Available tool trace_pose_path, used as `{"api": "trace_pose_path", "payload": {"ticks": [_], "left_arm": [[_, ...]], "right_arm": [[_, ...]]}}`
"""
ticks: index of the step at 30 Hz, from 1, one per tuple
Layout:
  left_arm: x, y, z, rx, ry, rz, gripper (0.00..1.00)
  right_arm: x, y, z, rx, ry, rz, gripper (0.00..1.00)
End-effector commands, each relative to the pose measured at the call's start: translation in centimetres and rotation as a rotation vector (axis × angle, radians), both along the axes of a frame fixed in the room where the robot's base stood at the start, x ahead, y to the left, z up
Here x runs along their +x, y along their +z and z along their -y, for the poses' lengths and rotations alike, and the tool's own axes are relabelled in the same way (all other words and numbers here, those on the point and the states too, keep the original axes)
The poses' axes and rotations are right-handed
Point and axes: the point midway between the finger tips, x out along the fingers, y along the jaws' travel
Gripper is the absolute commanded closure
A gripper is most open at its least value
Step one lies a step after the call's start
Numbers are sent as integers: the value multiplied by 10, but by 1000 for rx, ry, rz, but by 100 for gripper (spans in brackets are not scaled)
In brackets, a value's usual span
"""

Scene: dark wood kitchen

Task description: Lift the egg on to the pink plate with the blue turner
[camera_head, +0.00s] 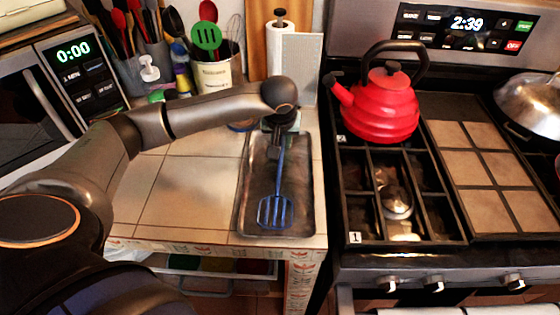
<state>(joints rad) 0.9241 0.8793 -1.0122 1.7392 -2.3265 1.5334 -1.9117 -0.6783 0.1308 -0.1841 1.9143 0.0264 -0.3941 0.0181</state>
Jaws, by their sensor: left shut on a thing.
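The blue turner (279,184) hangs from my left gripper (280,129), which is shut on the upper end of its handle. Its slotted head points toward the front of the counter, over a dark rectangular tray (303,185). I cannot tell whether the head touches the tray. I see no egg and no pink plate in this view. My right gripper is not in view.
A red kettle (384,106) stands on the stove at the right, with a metal lidded pan (532,104) at the far right. Utensil holders (217,75) line the back. The tiled counter (190,193) left of the tray is clear.

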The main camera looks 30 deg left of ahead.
Motion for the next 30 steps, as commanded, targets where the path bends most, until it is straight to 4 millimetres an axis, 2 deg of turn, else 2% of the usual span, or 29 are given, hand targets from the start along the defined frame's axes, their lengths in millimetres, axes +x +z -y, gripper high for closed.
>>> {"api": "trace_pose_path", "payload": {"ticks": [6,11,20,24,30], "left_arm": [[1,7,0,-1,-1,3,100],[2,31,0,0,0,7,100],[-25,99,52,-1,-10,8,100],[-42,112,84,0,-10,5,100],[-58,128,112,1,-4,3,100]], "right_arm": [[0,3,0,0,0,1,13],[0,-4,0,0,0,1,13],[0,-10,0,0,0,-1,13],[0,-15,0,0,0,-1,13],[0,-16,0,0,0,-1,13]]}}
